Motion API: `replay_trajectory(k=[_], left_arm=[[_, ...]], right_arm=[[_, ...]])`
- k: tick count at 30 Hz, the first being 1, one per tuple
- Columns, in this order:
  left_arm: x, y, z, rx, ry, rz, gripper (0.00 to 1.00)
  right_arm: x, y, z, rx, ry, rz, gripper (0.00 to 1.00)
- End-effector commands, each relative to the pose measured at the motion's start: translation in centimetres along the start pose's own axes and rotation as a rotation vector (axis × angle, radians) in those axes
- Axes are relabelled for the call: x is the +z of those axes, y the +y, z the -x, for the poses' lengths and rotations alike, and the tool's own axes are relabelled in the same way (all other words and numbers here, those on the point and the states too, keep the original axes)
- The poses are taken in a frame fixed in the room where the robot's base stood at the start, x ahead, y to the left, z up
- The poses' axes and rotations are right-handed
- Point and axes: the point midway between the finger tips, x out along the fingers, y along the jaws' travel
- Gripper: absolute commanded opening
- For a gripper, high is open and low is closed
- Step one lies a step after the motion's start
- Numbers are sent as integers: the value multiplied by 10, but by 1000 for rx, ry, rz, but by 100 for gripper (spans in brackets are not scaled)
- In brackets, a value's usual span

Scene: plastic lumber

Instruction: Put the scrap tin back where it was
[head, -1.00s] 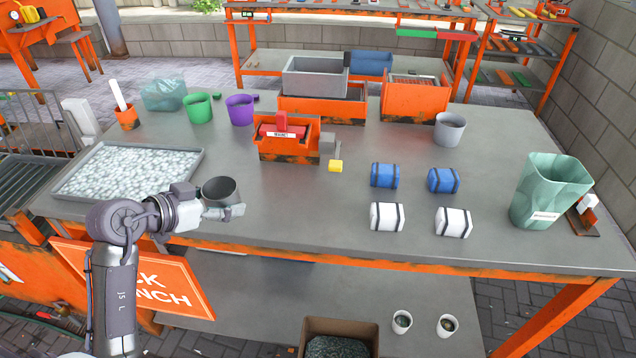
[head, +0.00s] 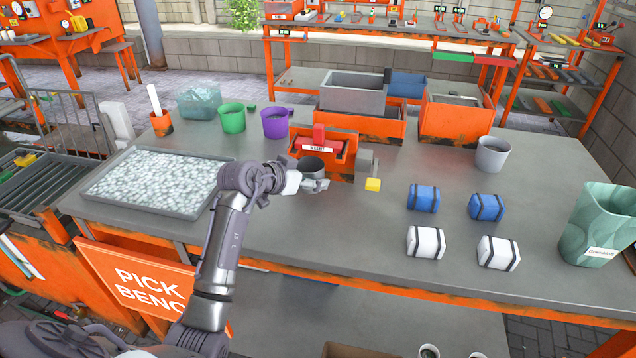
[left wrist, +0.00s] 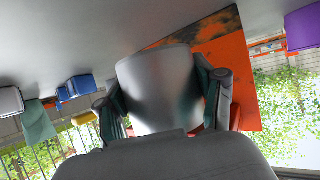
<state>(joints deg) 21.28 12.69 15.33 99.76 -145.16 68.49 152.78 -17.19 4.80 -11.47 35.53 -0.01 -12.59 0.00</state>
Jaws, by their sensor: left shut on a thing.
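A dark grey metal tin (head: 311,166), which I take to be the scrap tin, is in my left gripper (head: 314,184). It looks upright, in front of the orange press-like box (head: 324,155) with a red top. In the left wrist view the tin (left wrist: 158,88) fills the middle, with a finger on each side of it. That view is upside down, with the bench top (left wrist: 80,30) above. I cannot tell whether the tin's base touches the bench. My right gripper is not in view.
A tray of pale pellets (head: 150,213) lies left on the bench. Green (head: 232,118) and purple (head: 275,124) cups stand behind. The bench's front middle is clear.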

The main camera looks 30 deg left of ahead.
Motion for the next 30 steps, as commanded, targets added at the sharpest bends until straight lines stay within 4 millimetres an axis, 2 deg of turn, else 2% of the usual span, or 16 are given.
replay_trajectory(k=[3, 7, 16, 27, 28, 30], left_arm=[[-10, 0, -18, 1, 1, 1, 31], [-13, 0, -26, 1, 0, 1, 31], [17, 0, -42, 0, -2, 1, 31], [20, 0, -43, 1, -1, 2, 31], [20, 0, -43, 1, -1, 2, 71], [20, 0, -43, 1, 0, 2, 83]], right_arm=[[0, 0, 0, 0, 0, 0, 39], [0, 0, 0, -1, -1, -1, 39], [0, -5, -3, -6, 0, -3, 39], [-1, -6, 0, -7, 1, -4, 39], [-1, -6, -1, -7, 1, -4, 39], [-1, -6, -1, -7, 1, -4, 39]])
